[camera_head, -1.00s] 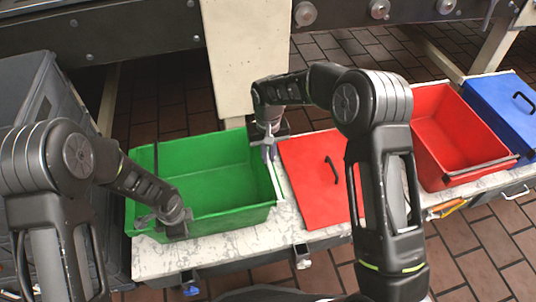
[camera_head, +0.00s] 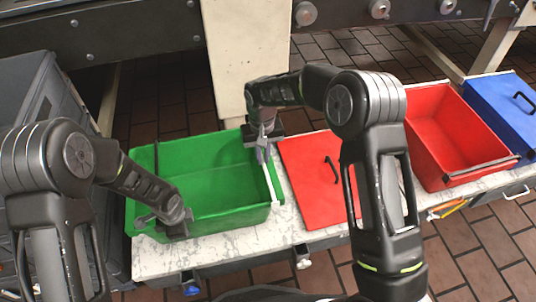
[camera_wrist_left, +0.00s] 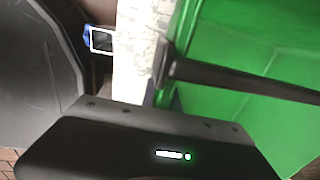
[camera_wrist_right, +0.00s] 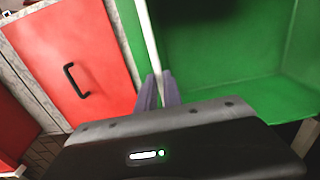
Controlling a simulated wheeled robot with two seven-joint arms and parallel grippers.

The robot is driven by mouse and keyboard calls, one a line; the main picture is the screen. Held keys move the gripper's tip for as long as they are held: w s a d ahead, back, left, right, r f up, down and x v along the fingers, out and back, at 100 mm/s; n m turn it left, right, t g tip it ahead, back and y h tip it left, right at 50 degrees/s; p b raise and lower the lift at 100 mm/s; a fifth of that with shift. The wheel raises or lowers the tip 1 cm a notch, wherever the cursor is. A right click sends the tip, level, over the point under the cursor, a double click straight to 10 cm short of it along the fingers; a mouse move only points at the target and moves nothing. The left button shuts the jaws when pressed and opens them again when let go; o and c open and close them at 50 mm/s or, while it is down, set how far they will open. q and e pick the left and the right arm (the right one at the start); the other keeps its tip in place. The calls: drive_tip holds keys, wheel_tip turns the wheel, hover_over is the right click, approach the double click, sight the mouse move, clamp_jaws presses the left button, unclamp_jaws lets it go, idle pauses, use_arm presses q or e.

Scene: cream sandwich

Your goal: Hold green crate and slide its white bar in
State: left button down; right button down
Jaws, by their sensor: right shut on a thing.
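The green crate (camera_head: 205,185) stands open and empty on a pale marbled bench top (camera_head: 225,242). Its white bar (camera_head: 271,185) runs front to back at the crate's right end. My right gripper (camera_head: 263,152) is shut on the bar near its far end; its fingertips (camera_wrist_right: 158,90) show around the bar in the right wrist view. A black bar (camera_wrist_left: 245,82) crosses the crate's left end. My left gripper (camera_head: 148,218) is at the crate's front left corner, close against the wall. Its fingers are mostly hidden, so I cannot tell whether they grip.
A red lid (camera_head: 315,175) with a black handle lies just right of the green crate. Further right are a red crate (camera_head: 450,130) and a blue lid (camera_head: 505,105). A dark grey bin (camera_head: 40,90) stands at the left. A machine frame (camera_head: 130,25) spans the back.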

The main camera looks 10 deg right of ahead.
drive_tip(key=a, duration=0.6)
drive_tip(key=shift+a, duration=0.4)
drive_tip(key=c, duration=1.5)
unclamp_jaws()
wheel_tip(320, 180, up, 12)
drive_tip(key=shift+r, duration=0.1)
use_arm(q)
drive_tip(key=c, duration=1.5)
unclamp_jaws()
